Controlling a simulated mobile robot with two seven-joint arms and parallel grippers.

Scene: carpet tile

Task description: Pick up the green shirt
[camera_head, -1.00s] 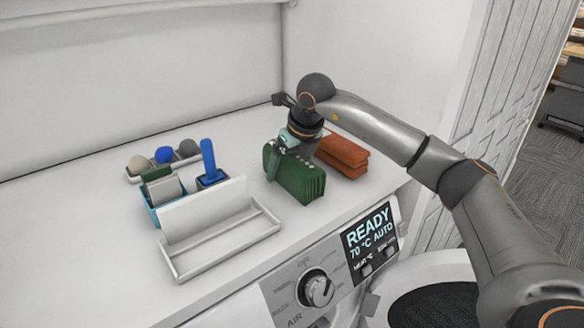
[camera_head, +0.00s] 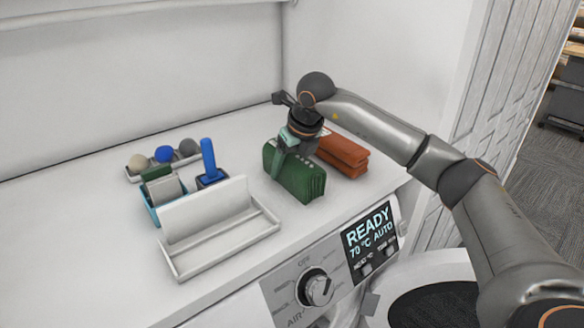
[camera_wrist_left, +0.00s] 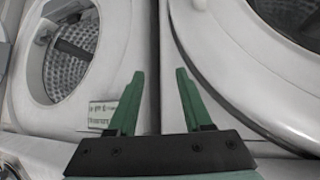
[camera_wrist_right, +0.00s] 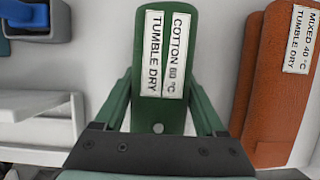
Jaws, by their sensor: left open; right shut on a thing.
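The green shirt (camera_head: 300,178) is a folded dark green bundle on the white top of the machine. My right gripper (camera_head: 287,148) reaches down over it and is shut on it. In the right wrist view the green shirt (camera_wrist_right: 163,62) lies between the two green fingers (camera_wrist_right: 162,112), with labels reading "COTTON 60 °C" and "TUMBLE DRY". I cannot tell whether its underside touches the surface. My left gripper (camera_wrist_left: 157,100) is open and empty in front of the machines, and is not in the head view.
A folded orange-brown garment (camera_head: 343,155) lies close to the right of the green shirt. A white tray with a raised panel (camera_head: 222,245), a blue container (camera_head: 152,212) and a blue-handled tool (camera_head: 208,160) stand to the left. A round door (camera_head: 425,285) stands open below.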

